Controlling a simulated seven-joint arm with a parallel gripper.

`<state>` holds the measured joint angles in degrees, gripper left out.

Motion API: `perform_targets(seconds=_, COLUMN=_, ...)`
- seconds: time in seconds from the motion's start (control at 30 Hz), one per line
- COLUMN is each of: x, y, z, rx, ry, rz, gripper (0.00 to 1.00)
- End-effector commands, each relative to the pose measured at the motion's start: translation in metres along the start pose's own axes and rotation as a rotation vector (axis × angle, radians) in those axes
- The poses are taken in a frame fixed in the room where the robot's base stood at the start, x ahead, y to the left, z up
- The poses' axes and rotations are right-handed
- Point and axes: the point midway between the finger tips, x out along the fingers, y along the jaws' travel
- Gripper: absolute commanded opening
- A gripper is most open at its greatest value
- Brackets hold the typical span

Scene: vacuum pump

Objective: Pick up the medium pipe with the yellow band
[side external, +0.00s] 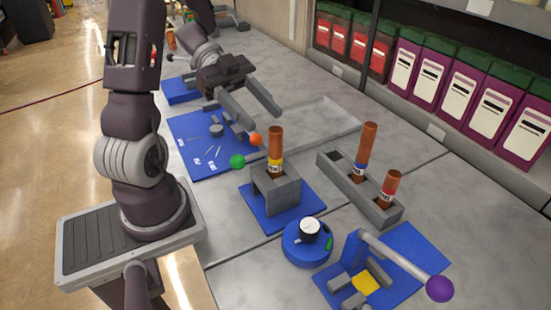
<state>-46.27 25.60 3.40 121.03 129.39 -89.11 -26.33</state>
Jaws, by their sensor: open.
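The copper-brown pipe with the yellow band (275,148) stands upright in a grey block (285,193) on a blue base; its lower end is hidden in the block. My gripper (264,116) is open and empty, with its two fingers spread. In the picture its fingertips are just up and left of the pipe's top; the pipe does not appear to be between them. The exact gap in depth is hard to tell from this one view.
A grey rack (353,188) right of the block holds two other pipes, one taller (367,142) and one shorter (391,183). Orange (255,139) and green (237,161) balls lie close left of the pipe. A purple-knobbed lever (400,258) stands in front.

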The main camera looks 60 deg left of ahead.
Motion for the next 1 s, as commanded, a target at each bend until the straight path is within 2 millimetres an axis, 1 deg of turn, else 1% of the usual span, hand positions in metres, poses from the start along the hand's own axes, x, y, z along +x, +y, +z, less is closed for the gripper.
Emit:
perform_targets(seconds=0.2, x=0.04, y=0.003, z=0.003, rx=-0.001, ry=0.001, rz=0.004, gripper=0.5)
perform_targets(seconds=0.3, x=0.053, y=0.003, z=0.003, rx=0.0, ry=0.0, rz=0.002, gripper=0.5)
perform_targets(seconds=0.4, x=0.057, y=0.002, z=0.003, rx=0.0, ry=0.0, rz=0.0, gripper=0.5)
perform_targets(seconds=0.53, x=0.057, y=0.002, z=0.003, rx=0.0, ry=-0.001, rz=-0.001, gripper=0.5)
perform_targets(seconds=0.57, x=0.057, y=0.002, z=0.003, rx=0.0, ry=-0.001, rz=-0.001, gripper=0.48)
perform_targets(seconds=0.7, x=0.056, y=0.002, z=0.003, rx=0.001, ry=-0.001, rz=-0.001, gripper=0.21)
perform_targets(seconds=0.77, x=0.056, y=0.002, z=0.003, rx=0.001, ry=-0.001, rz=-0.001, gripper=0.09)
perform_targets(seconds=0.8, x=0.056, y=0.002, z=0.003, rx=0.001, ry=-0.001, rz=-0.001, gripper=0.01)
perform_targets(seconds=1.0, x=0.056, y=0.002, z=0.003, rx=0.001, ry=-0.001, rz=-0.001, gripper=0.0)
